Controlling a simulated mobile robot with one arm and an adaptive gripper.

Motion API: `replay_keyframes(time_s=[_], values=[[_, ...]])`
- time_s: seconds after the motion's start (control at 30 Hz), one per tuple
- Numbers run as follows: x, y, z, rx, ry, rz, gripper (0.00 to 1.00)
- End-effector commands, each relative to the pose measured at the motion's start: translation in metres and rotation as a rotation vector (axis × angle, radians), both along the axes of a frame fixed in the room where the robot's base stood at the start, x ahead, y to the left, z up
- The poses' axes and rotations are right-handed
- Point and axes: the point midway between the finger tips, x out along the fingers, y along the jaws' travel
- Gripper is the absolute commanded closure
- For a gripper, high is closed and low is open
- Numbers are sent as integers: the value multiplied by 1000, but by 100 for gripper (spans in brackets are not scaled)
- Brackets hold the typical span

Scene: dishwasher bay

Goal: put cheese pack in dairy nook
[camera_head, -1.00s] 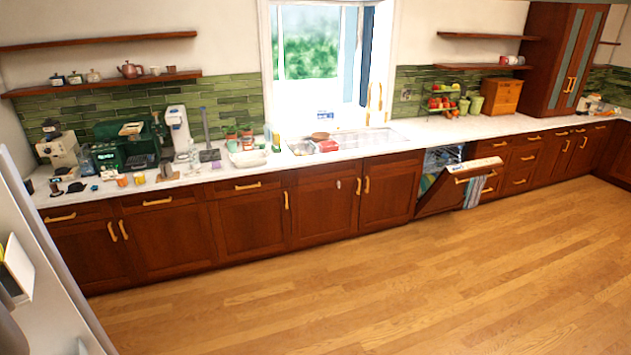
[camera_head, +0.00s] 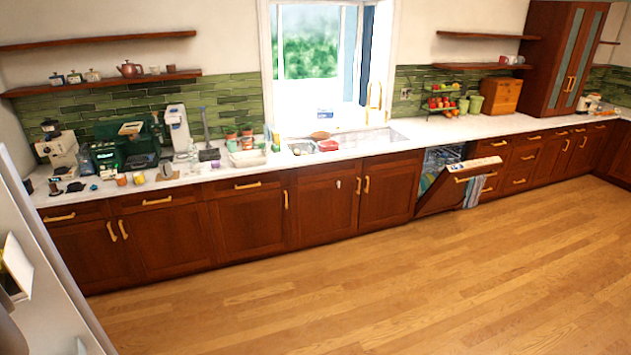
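I cannot pick out the cheese pack or the dairy nook for certain in the head view. At the left edge stands a pale grey-white panel (camera_head: 50,290), cut off by the frame. A small white box-like thing with a yellowish face (camera_head: 14,266) shows beside it, too partial to name. A red pack-like item (camera_head: 328,146) lies on the counter by the sink; its kind is not clear. My gripper is not in view.
A long white counter (camera_head: 225,178) runs along the wall, crowded with small items and coffee machines at its left. The dishwasher door (camera_head: 450,188) hangs partly open with a striped towel (camera_head: 474,191). A fruit stand (camera_head: 441,102) stands further right. The wooden floor (camera_head: 370,290) is clear.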

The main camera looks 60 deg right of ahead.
Motion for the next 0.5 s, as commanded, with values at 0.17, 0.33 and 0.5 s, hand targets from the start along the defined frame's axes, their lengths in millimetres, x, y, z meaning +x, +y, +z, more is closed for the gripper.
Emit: replay_keyframes(time_s=[0.17, 0.33, 0.5], values=[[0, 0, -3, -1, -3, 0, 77], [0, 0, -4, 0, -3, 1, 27], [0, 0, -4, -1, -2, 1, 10]])
